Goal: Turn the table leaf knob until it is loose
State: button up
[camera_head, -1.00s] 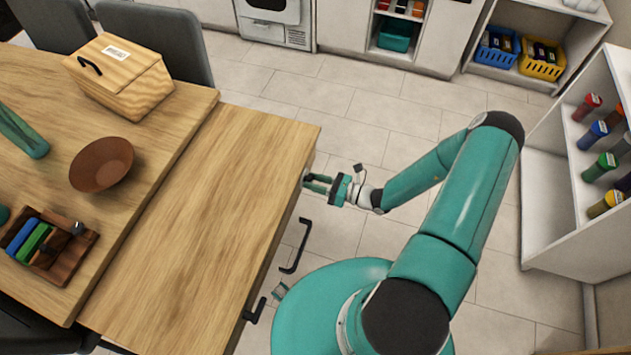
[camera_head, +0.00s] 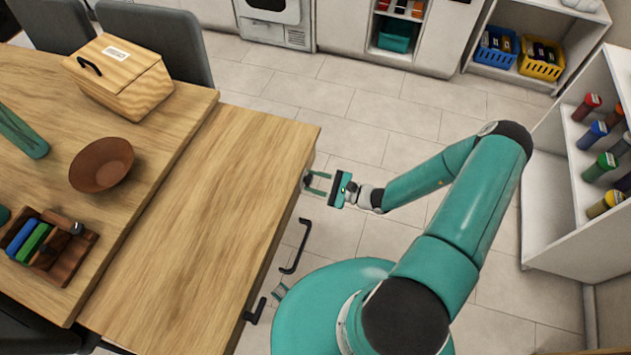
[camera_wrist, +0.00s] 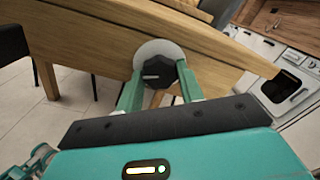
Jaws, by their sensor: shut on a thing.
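The table leaf knob is a dark round knob (camera_wrist: 157,73) with a pale pointer mark. It sits on a light grey disc (camera_wrist: 151,48) on the edge of the wooden table leaf (camera_wrist: 92,40). My gripper (camera_wrist: 160,84) has one finger on each side of the knob and is shut on it. In the head view my gripper (camera_head: 318,183) reaches the leaf's right edge, near its far corner. The knob (camera_head: 307,181) is small and partly hidden there. The table leaf (camera_head: 215,190) lies level beside the main tabletop.
Black handles (camera_head: 297,247) stick out along the leaf's right side below my gripper. A brown bowl (camera_head: 101,165), a wooden box (camera_head: 118,78) and a wooden tray (camera_head: 78,272) stand on the tabletop. White shelves (camera_head: 548,200) stand at right. Tiled floor is clear beyond my arm.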

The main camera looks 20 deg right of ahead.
jog(key=shift+n, duration=2)
jog(key=o, duration=1)
jog(key=v, duration=1.3)
jog(key=shift+s+d, duration=0.25)
jog(key=shift+d, duration=0.1)
jog(key=shift+r, duration=0.1)
